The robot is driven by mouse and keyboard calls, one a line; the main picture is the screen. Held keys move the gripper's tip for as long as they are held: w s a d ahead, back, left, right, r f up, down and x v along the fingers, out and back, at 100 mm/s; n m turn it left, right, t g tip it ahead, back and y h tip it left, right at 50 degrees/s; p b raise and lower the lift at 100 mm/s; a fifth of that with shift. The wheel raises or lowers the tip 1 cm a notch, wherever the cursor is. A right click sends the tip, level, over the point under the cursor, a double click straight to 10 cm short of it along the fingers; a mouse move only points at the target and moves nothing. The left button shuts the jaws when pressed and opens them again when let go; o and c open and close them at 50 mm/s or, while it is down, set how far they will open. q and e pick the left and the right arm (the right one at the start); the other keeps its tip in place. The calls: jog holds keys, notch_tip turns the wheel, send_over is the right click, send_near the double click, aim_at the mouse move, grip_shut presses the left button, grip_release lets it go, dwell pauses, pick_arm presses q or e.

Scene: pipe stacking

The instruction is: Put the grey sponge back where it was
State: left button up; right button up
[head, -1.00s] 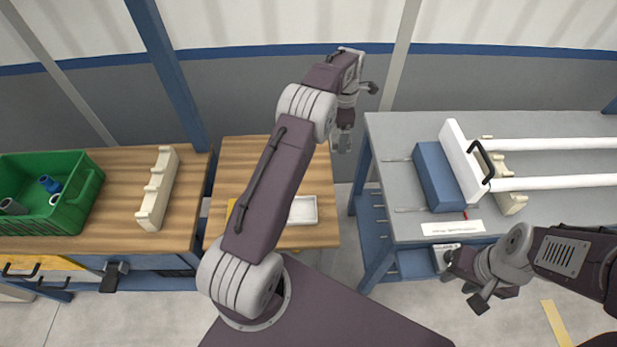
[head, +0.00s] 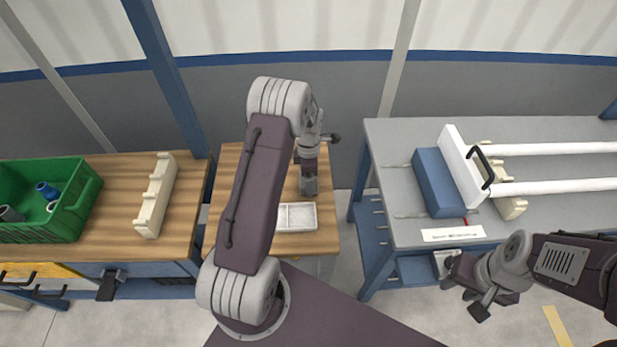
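I cannot make out the grey sponge for certain. My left gripper (head: 308,187) points down over the back right of the small wooden table, behind a white two-part tray (head: 297,217). A grey block-like shape shows at its tip; I cannot tell whether this is its fingers or a held sponge. My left arm covers the table's left part and the tray's left end. My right gripper (head: 464,296) hangs in front of the grey workbench (head: 400,150), its two fingers apart with nothing seen between them.
A green crate (head: 75,225) with pipe pieces and a cream notched rack (head: 155,195) stand on the left wooden bench. On the grey workbench are a blue block (head: 437,183), a white plate with a black handle (head: 460,165) and two long white pipes (head: 560,150).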

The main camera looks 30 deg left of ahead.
pick_arm(q)
jog(key=shift+f, duration=0.35)
jog(key=o, duration=1.1)
jog(key=shift+o, duration=0.2)
notch_tip(320, 180, up, 12)
jog(key=r, duration=0.1)
jog(key=s+d+m, duration=0.5)
jog(key=s+m, duration=0.4)
jog(key=m, duration=0.3)
jog(key=s+d+m+t, duration=0.1)
jog(key=s+d+m, duration=0.5)
jog(key=s+m, duration=0.3)
jog(key=m, duration=0.3)
jog(key=shift+s+f, duration=0.15)
jog(key=shift+f, duration=0.2)
